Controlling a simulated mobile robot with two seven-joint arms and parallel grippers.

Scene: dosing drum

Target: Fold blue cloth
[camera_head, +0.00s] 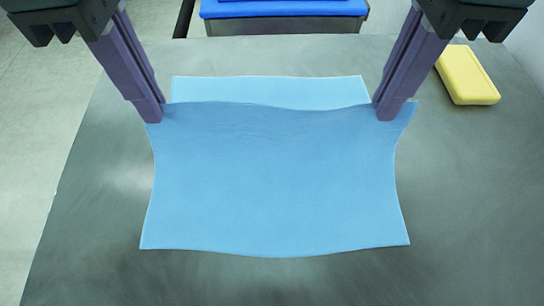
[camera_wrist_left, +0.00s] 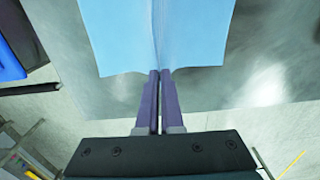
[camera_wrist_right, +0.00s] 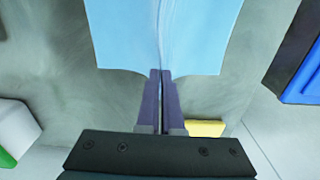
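A light blue cloth (camera_head: 275,180) lies over the grey table. Its far edge is lifted by both grippers and sags slightly between them; a flat strip of the cloth shows on the table behind the raised edge. My left gripper (camera_head: 153,117) is shut on the cloth's left far corner, and the cloth runs from its fingertips in the left wrist view (camera_wrist_left: 160,72). My right gripper (camera_head: 389,113) is shut on the right far corner, and its closed fingers pinch the cloth in the right wrist view (camera_wrist_right: 160,73). The near edge lies on the table.
A yellow block (camera_head: 467,75) lies on the table at the far right, beyond my right gripper. A blue-topped object (camera_head: 284,8) stands behind the table's far edge. The table (camera_head: 95,210) is bare around the cloth on the left, right and front.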

